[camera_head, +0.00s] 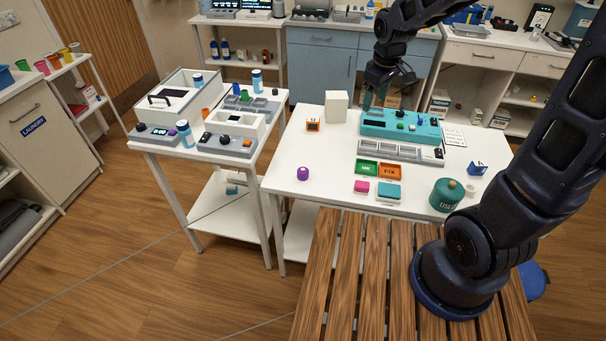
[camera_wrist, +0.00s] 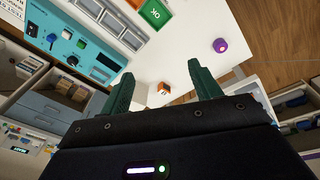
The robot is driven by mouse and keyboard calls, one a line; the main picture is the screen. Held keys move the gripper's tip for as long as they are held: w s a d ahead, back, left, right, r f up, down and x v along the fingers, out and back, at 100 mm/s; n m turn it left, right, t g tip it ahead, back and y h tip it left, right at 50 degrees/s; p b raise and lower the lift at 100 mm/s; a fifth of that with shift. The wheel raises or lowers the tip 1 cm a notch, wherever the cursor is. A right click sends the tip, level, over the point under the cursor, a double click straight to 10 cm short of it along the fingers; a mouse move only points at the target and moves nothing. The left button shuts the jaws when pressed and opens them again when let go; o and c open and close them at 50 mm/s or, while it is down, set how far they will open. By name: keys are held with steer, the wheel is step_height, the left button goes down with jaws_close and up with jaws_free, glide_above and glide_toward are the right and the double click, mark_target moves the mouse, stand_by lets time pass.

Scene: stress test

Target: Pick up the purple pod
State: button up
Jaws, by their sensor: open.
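The purple pod (camera_head: 303,173) is a small rounded piece standing alone near the left front edge of the white table (camera_head: 285,184). In the wrist view the pod (camera_wrist: 220,45) shows at the upper right, close to the table's edge, with a paler mark on its top. My gripper (camera_head: 377,92) is above the back of the table, near the teal panel, well behind and to the right of the pod. In the wrist view its two green fingers (camera_wrist: 160,83) are apart with nothing between them. The gripper is open and away from the pod.
The tabletop around the pod is clear.

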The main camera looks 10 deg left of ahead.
steer(key=s+a+f+n+g, duration=0.15)
steer(key=a+f+n, duration=0.25)
steer(key=a+f, duration=0.55)
steer(key=n, duration=0.3)
glide_toward(303, 169)
steer(key=shift+h, duration=0.4)
steer(key=shift+a+f, duration=0.15)
steer(key=shift+f, duration=2.3)
steer(key=shift+a+f, duration=0.2)
steer(key=shift+f, duration=2.3)
steer(key=shift+c, duration=0.2)
steer(key=c, duration=1)
